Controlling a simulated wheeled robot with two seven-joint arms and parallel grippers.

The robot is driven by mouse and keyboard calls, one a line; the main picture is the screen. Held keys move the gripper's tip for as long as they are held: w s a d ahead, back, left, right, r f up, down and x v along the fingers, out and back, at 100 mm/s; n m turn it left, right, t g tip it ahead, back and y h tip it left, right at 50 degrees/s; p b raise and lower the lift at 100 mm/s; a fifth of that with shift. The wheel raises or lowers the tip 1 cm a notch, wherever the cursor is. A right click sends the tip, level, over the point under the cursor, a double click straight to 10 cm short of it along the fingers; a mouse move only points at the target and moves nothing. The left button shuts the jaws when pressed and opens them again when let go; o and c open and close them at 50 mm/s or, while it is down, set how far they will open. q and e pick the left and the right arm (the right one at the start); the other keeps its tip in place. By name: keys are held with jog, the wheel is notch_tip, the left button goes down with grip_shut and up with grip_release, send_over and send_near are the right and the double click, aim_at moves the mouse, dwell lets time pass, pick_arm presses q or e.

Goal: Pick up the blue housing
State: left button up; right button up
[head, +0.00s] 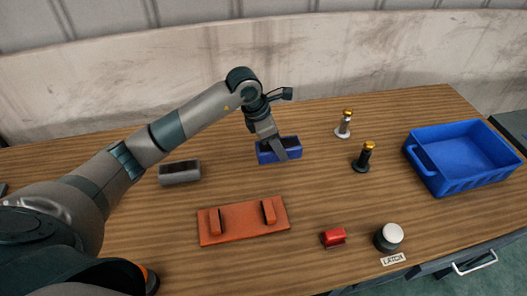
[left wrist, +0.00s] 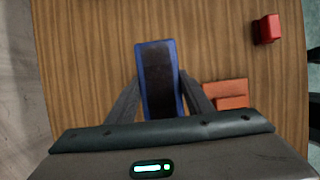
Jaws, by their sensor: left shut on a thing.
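The blue housing (head: 265,155) is a small open-topped box with a dark inside, near the middle of the wooden table in the head view. It also shows in the left wrist view (left wrist: 173,45), lying between my fingers. My left gripper (head: 282,153) reaches down onto it from above and is shut on it. In the left wrist view the left gripper (left wrist: 159,98) has one finger on each long side of the housing. I cannot tell whether the housing is clear of the table. My right gripper is in neither view.
A grey housing (head: 180,172) lies to the left and an orange plate with two uprights (head: 240,228) in front. A red block (head: 333,237), a white-topped button (head: 389,237), two gold-topped posts (head: 344,124) (head: 363,157) and a blue tray (head: 435,182) are to the right.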

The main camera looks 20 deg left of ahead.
aim_at(291, 148)
pick_arm(q)
jog(key=shift+d+r+b, duration=0.25)
jog(key=shift+d+r, duration=0.25)
jog(key=shift+d, duration=0.3)
jog(key=shift+d+r+b, duration=0.2)
jog(key=shift+d+r, duration=0.3)
jog(key=shift+d, duration=0.25)
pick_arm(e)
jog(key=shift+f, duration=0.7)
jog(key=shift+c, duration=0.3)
